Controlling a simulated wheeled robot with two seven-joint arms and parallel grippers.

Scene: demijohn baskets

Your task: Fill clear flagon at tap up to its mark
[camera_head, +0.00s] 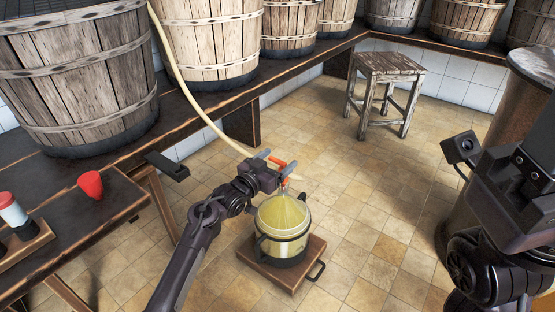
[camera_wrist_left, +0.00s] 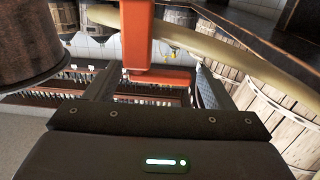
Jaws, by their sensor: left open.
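The flagon (camera_head: 284,243) appears as a wide round vessel with pale yellow contents or walls, a light band and dark handles. It stands upright on a wooden board on the floor; its fill mark is too small to tell. An orange-red tap (camera_head: 279,163) sits at the end of a pale hose, above the flagon. A thin pale line below the tap may be a stream. My left gripper (camera_head: 269,163) is open, its fingers on either side of the tap; the tap also shows between them in the left wrist view (camera_wrist_left: 157,77). My right arm is at the right edge; its fingers cannot be made out.
The board (camera_head: 261,266) has a dark handle. The hose (camera_head: 188,90) comes down from the barrels (camera_head: 210,40) on the bench. A stool (camera_head: 386,68) stands at the back; tiled floor between is clear.

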